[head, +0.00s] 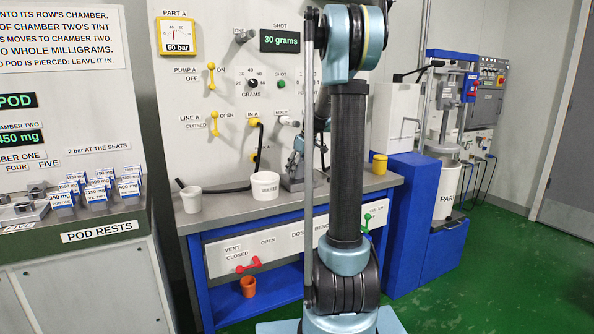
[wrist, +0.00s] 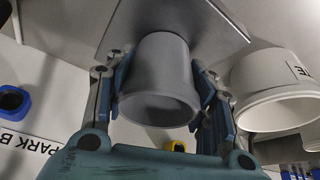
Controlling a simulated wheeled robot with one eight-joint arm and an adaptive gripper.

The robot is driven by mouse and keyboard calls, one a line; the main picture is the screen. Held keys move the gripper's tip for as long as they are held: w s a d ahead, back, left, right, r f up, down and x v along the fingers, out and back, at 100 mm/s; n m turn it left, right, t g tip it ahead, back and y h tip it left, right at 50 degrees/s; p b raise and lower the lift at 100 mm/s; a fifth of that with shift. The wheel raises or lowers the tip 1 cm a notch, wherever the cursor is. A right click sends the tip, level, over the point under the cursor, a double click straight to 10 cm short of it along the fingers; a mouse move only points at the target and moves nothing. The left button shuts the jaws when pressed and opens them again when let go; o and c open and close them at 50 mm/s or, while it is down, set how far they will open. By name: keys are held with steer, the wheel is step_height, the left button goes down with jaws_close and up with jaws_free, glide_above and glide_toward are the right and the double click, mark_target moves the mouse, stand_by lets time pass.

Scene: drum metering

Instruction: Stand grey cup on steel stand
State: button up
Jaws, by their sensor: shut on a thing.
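The grey cup (wrist: 158,75) is between the two fingers of my gripper (wrist: 160,92) in the wrist view. My gripper is shut on its sides, and its dark open mouth faces the camera. A flat steel plate (wrist: 205,22), which looks like the steel stand, lies behind the cup's far end. I cannot tell whether cup and plate touch. In the head view my gripper (head: 297,158) is low over the bench, partly behind my arm. The grey cup cannot be made out there.
A white tub (head: 265,187) stands close to the left of my gripper on the bench (head: 225,211); a smaller pale cup (head: 191,200) is further left. A yellow cup (head: 379,164) stands at the right end.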

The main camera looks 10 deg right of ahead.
steer(key=o, duration=1.1)
steer(key=v, duration=1.2)
steer(key=s+a+f+m, duration=0.1)
steer(key=s+f, duration=0.2)
steer(key=s, duration=0.5)
steer(key=s+a+f+m+h, duration=0.1)
steer(key=s+f+m, duration=0.1)
steer(key=s, duration=0.5)
steer(key=s+a+f+m, duration=0.1)
steer(key=s+f, duration=0.2)
steer(key=s, duration=0.5)
steer(key=s+f+m, duration=0.1)
steer(key=s+f, duration=0.4)
steer(key=s, duration=0.1)
steer(key=s+f+m+h, duration=0.1)
steer(key=s+f, duration=0.4)
steer(key=s+f+m+g, duration=0.1)
steer(key=s+f+m, duration=0.1)
steer(key=s+f, duration=0.2)
steer(key=shift+s+d+f+h, duration=0.1)
steer(key=shift+s+f+h, duration=0.1)
steer(key=shift+s, duration=0.5)
steer(key=shift+s+f+h, duration=0.2)
steer(key=shift+s, duration=0.45)
